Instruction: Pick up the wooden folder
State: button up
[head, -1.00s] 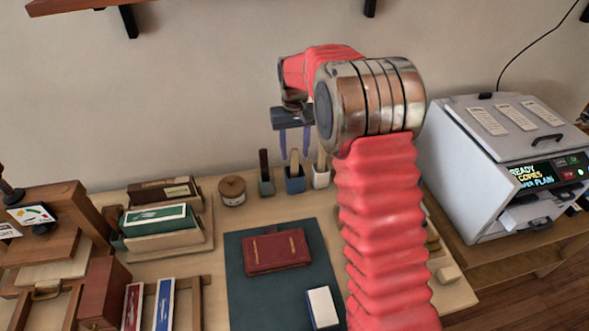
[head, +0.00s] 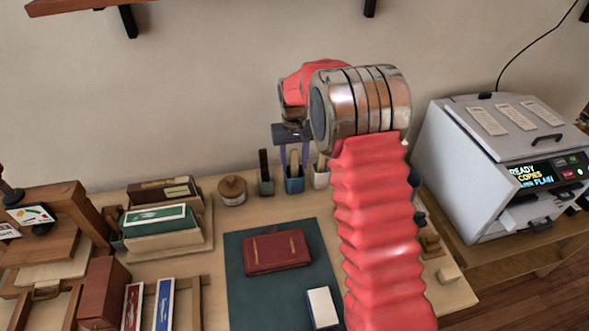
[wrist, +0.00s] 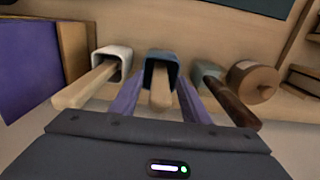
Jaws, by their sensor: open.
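A pale wooden flat stick (head: 294,163), which looks like the wooden folder, stands upright in a blue cup (head: 294,185). In the wrist view this wooden stick (wrist: 160,97) rises from the blue cup (wrist: 161,57). My gripper (head: 293,160) is open above the blue cup, fingers pointing down. In the wrist view my gripper's purple fingers (wrist: 158,98) lie either side of the stick, with gaps showing; contact is not visible. A white cup (head: 320,179) with another light wooden stick (wrist: 86,88) and a grey-green cup (wrist: 206,73) with a dark brown stick (wrist: 230,102) flank it.
A round wooden pot (head: 232,190) stands left of the cups. A red book (head: 277,250) lies on a dark green mat (head: 245,300) in front. The wall (head: 220,90) is close behind. A white copier (head: 455,180) stands at right.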

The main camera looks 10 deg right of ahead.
jog(key=shift+c, duration=0.3)
grip_shut()
dwell(0.5)
